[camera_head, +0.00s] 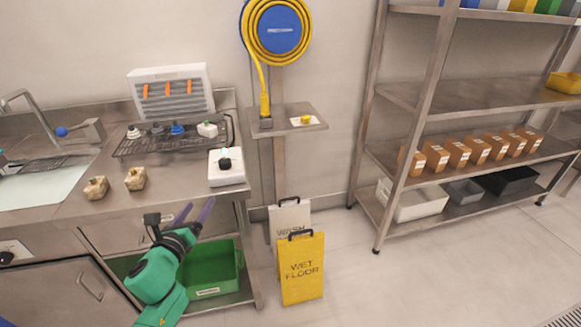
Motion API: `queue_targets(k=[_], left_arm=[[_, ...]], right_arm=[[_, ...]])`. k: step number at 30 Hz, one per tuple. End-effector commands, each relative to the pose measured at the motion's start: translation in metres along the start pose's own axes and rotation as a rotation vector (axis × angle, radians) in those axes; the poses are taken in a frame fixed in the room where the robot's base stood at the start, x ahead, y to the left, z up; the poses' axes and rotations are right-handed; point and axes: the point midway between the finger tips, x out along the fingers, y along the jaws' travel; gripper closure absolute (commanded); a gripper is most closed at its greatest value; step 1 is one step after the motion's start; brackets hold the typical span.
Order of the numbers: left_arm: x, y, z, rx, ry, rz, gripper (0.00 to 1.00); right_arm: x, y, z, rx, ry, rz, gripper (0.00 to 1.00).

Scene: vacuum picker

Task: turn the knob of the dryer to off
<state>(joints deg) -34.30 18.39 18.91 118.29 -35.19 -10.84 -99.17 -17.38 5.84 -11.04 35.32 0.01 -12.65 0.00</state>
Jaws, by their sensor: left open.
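A white box with a black knob (225,164) on it stands at the right end of the steel counter and looks like the dryer (228,178). The knob's setting is too small to read. My left gripper (194,212) is open and empty, its two purple-grey fingers pointing up in front of the counter's front edge. It is below and left of the white box in the picture, apart from the knob. My right gripper is out of view.
A green bin (210,268) is below. A yellow wet-floor sign (302,268) and steel shelving (450,95) stand at right.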

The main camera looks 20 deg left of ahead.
Motion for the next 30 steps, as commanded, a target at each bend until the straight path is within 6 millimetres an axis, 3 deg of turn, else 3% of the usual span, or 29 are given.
queue_targets(k=[2,5,11,21,25,30], left_arm=[[-0.005,-0.016,0.028,0.224,-0.066,-0.062,0.24],[-0.005,-0.027,0.043,0.349,-0.104,-0.092,0.24],[0.027,-0.032,0.049,0.352,-0.109,-0.094,0.24],[0.111,-0.040,0.055,0.346,-0.106,-0.092,0.24],[0.130,-0.042,0.054,0.346,-0.104,-0.092,0.24],[0.137,-0.043,0.054,0.345,-0.102,-0.093,0.24]], right_arm=[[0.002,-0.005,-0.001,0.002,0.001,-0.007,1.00],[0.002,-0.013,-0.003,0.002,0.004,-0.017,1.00],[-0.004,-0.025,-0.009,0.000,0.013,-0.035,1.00],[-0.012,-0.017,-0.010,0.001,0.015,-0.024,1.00],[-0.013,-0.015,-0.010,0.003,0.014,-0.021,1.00],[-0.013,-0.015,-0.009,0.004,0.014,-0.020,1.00]])
